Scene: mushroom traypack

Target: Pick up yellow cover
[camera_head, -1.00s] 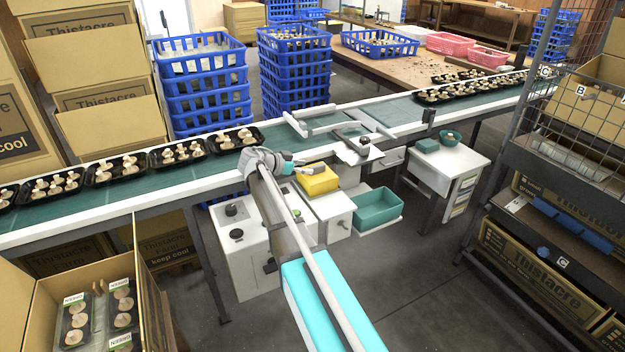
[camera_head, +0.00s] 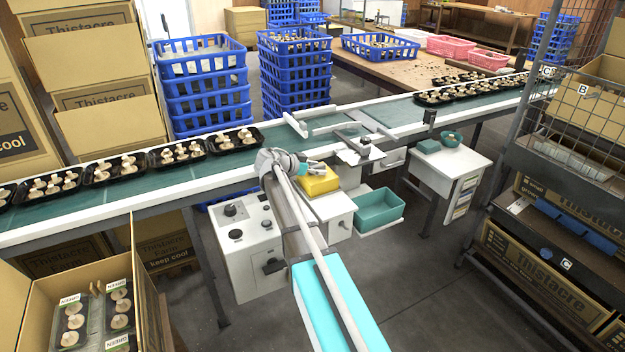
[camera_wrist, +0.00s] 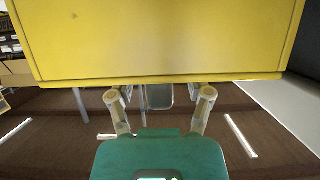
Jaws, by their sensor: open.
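The yellow cover (camera_head: 318,181) sits on the white machine beside the conveyor in the head view. In the wrist view the yellow cover (camera_wrist: 165,40) fills the upper part of the picture, very close. My gripper (camera_head: 312,168) is just behind and beside the cover in the head view, partly hidden by my arm. In the wrist view my gripper (camera_wrist: 160,100) is open, with its two fingers apart and nothing between them. The fingertips are near the cover's lower edge; I cannot tell whether they touch it.
A conveyor belt (camera_head: 100,184) carries black trays of mushrooms. A teal bin (camera_head: 380,208) is to the right of the cover. The white control box (camera_head: 240,240) is left of my arm. A white cabinet (camera_head: 455,165) stands farther right, with open floor between.

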